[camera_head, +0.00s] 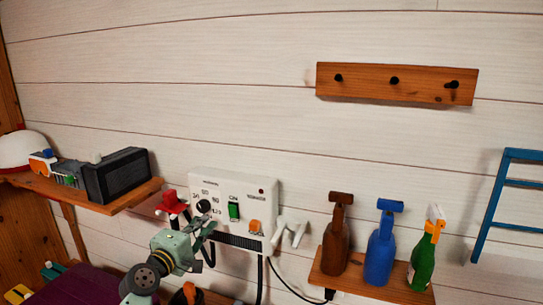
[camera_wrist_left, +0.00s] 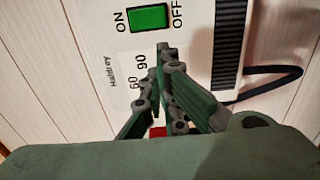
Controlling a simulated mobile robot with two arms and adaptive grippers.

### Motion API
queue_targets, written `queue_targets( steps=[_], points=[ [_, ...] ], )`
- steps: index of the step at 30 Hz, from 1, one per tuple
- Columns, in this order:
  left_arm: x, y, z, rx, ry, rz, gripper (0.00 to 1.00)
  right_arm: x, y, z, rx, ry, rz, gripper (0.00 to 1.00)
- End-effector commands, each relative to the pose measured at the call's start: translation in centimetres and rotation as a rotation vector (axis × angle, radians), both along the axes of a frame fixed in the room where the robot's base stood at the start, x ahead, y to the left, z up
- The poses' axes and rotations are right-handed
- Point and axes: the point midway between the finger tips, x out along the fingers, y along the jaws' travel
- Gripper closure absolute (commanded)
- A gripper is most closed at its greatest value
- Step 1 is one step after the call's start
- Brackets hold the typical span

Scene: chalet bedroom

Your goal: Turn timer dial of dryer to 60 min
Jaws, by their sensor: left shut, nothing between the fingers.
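The dryer is a white wall box (camera_head: 262,204) in the head view, and its front also fills the top of the wrist view (camera_wrist_left: 185,60). Its black timer dial (camera_head: 204,206) sits at the left of the front, with printed numbers around it. In the wrist view the numbers 60 and 90 show, and the dial itself is hidden behind the fingers. My left gripper (camera_head: 208,228) is just below and in front of the dial. Its fingers are shut and empty in the left wrist view (camera_wrist_left: 164,58); contact with the dial cannot be told. My right gripper is not in view.
A green ON/OFF switch (camera_head: 234,211) is right of the dial. A red object (camera_head: 172,203) is close left of the gripper. A white hook-like fitting (camera_head: 290,232) and a shelf with bottles (camera_head: 380,257) stand to the right. A shelf (camera_head: 135,195) is at left.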

Motion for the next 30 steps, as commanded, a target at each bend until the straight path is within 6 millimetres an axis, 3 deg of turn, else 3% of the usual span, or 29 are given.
queue_targets(
  steps=[6,17,30],
  points=[
    [-2.0,0.8,0.1,0.001,0.001,0.001,1.0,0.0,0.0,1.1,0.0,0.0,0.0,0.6],
    [-2.2,0.8,0.0,-0.001,0.001,0.001,1.0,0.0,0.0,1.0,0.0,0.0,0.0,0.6],
    [-1.9,1.7,3.0,-0.226,0.081,0.017,1.0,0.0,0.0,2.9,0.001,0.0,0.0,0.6]
  ],
)
